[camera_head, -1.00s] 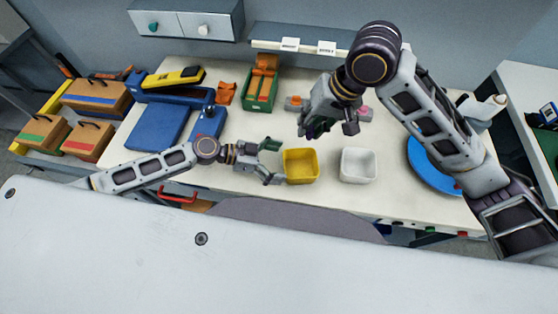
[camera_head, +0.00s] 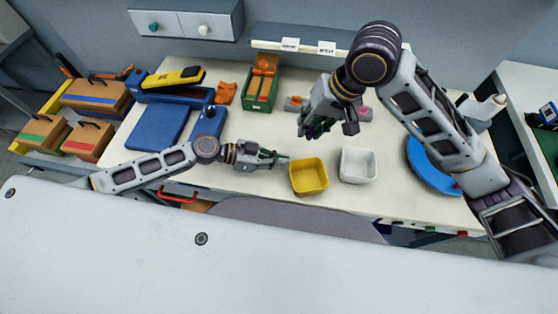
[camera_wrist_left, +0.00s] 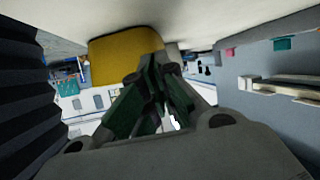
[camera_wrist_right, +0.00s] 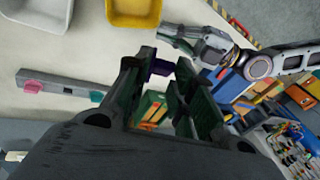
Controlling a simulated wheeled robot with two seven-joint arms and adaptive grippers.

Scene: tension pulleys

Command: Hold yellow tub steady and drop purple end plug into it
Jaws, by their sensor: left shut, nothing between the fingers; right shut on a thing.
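The yellow tub (camera_head: 309,187) stands on the light table, turned a little. It also shows in the left wrist view (camera_wrist_left: 120,52) and the right wrist view (camera_wrist_right: 134,22). My left gripper (camera_head: 286,158) is shut and empty, with its fingertips close to the tub's left rim; I cannot tell whether they touch. My right gripper (camera_head: 308,132) is above the table, behind the tub. It is shut on the purple end plug (camera_wrist_right: 160,68), which shows between its fingers in the right wrist view. The plug is mostly hidden in the head view.
A white tub (camera_head: 358,177) stands just right of the yellow tub. A blue round plate (camera_head: 428,172) lies farther right, partly behind my arm. A grey bar with orange and pink pieces (camera_wrist_right: 62,88) lies behind. A green bin (camera_head: 259,100) stands back left.

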